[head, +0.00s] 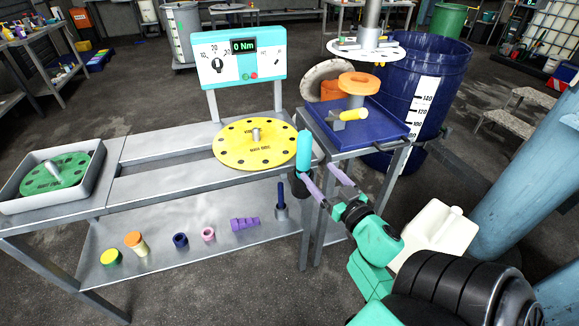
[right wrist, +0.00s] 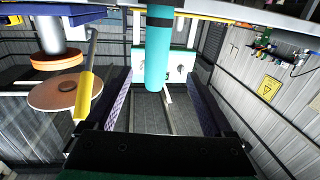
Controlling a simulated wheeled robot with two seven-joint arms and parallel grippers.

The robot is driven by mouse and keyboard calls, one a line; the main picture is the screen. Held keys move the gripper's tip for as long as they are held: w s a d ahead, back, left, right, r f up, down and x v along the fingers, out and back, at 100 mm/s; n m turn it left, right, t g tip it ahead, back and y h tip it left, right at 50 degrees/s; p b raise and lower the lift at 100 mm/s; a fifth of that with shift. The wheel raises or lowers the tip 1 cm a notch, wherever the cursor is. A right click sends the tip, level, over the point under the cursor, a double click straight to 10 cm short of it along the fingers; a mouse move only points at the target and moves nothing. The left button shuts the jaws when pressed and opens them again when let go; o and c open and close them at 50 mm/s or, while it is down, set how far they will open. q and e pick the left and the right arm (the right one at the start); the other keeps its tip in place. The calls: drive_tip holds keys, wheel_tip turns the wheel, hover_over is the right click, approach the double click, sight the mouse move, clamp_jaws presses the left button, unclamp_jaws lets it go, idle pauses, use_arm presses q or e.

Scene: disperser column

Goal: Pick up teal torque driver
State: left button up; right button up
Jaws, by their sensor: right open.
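The teal torque driver (head: 304,148) stands upright at the right end of the grey bench, with a dark part below it. My left gripper is not in view.
A yellow disc (head: 254,151) lies on the bench left of the driver. A blue tray (head: 385,122) with a yellow-handled tool (head: 353,115) is behind right. A torque display (head: 241,58) stands at the back. Several small parts, including a purple stepped piece (head: 244,224), sit on the lower shelf.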

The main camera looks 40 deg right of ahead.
sight(309, 157)
drive_tip(key=w, duration=0.1)
drive_tip(key=w+d, duration=0.1)
drive_tip(key=w, duration=0.1)
drive_tip(key=w+d, duration=0.1)
drive_tip(key=shift+w, duration=0.35)
drive_tip(key=w, duration=0.5)
drive_tip(key=w+d, duration=0.1)
drive_tip(key=w, duration=0.2)
drive_tip(key=shift+w+f+p, duration=0.1)
drive_tip(key=shift+f+p, duration=0.15)
drive_tip(key=shift+p, duration=0.15)
drive_tip(key=shift+a+r, duration=0.1)
drive_tip(key=c, duration=0.3)
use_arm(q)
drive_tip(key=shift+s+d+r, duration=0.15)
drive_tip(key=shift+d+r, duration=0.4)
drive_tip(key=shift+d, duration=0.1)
use_arm(e)
clamp_jaws()
